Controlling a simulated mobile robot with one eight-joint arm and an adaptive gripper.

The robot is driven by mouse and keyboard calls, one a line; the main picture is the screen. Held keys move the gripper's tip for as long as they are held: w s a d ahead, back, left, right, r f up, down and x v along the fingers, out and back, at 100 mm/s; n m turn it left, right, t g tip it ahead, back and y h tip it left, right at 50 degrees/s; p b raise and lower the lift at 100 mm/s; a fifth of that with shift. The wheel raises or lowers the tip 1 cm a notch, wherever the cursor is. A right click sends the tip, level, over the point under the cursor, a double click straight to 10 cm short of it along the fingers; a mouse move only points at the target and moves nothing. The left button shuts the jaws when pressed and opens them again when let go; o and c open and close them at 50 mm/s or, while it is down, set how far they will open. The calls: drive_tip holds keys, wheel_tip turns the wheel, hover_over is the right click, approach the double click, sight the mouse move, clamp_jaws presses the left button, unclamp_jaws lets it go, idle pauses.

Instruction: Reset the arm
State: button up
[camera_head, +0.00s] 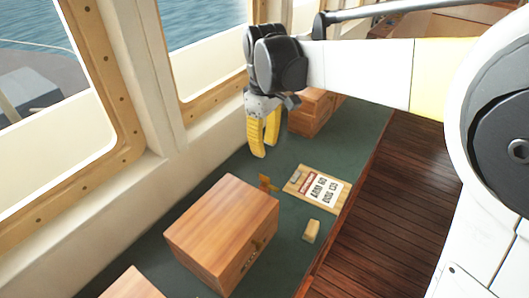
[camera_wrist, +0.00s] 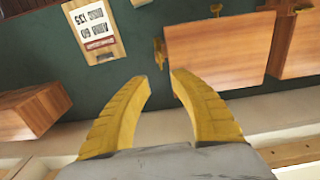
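My gripper (camera_head: 262,148) has yellow fingers and hangs pointing down above the dark green counter (camera_head: 185,263), near the window side. In the wrist view my gripper (camera_wrist: 160,82) shows its two fingers well apart with nothing between them, so it is open and empty. My arm reaches in from the right of the head view.
On the counter are a wooden box (camera_head: 222,232), another box (camera_head: 312,112) behind the gripper, and part of one (camera_head: 132,285) at the bottom edge. A clipboard (camera_head: 317,189), a brass piece (camera_head: 268,183) and a small wooden block (camera_head: 311,231) lie between. Windows line the left.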

idle(0.4)
drive_tip(key=s+d+f+m+t+b, duration=0.3)
drive_tip(key=s+d+f+m+b, duration=0.2)
drive_tip(key=s, duration=0.4)
drive_tip(key=s+d+f+m+t+b, duration=0.4)
drive_tip(key=s+d+f+m+b, duration=0.1)
drive_tip(key=d, duration=0.5)
drive_tip(key=s+f+b, duration=0.1)
drive_tip(key=s+f, duration=0.1)
drive_tip(key=s, duration=0.1)
drive_tip(key=shift+s+d+f+m, duration=0.25)
drive_tip(key=shift+s+m, duration=0.05)
drive_tip(key=shift+s, duration=0.1)
